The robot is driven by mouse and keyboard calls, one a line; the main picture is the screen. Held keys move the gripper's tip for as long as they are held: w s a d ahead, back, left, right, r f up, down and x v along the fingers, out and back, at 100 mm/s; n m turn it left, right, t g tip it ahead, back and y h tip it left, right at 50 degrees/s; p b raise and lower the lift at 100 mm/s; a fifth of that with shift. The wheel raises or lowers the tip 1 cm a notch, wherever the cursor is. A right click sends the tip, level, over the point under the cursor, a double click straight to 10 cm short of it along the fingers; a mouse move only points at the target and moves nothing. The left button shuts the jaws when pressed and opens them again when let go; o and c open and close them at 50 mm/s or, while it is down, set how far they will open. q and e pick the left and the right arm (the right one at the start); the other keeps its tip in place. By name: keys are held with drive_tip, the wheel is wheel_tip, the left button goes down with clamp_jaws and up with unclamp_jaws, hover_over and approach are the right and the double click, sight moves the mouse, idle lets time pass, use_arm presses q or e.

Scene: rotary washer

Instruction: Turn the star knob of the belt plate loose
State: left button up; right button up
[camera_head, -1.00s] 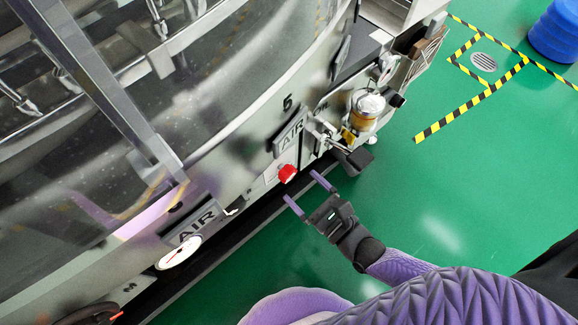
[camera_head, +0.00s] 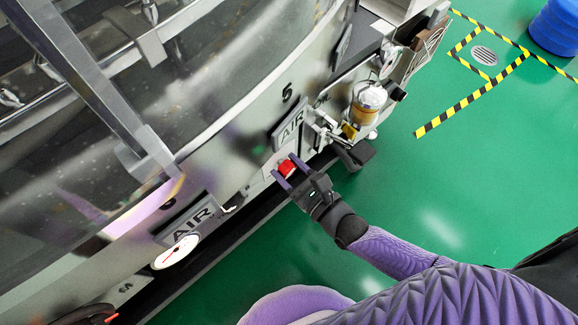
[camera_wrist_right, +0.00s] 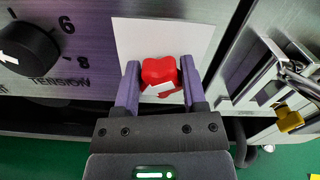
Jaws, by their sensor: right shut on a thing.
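The red star knob (camera_head: 287,168) sits on a pale square plate on the side of the washer. In the right wrist view the knob (camera_wrist_right: 160,74) is between the two purple fingers, with the white plate (camera_wrist_right: 140,38) behind it. My right gripper (camera_head: 287,172) reaches the machine's side and is shut on the knob, one finger on each side. In the wrist view the gripper (camera_wrist_right: 160,92) covers the lower edge of the plate. My left gripper is not in view.
A black dial (camera_wrist_right: 28,48) marked TENSION is left of the knob in the wrist view. A filter unit with an amber bowl (camera_head: 367,102) and brackets stick out to the right. A white gauge (camera_head: 176,251) is at lower left. Green floor (camera_head: 440,200) is free.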

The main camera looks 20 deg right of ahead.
clamp_jaws()
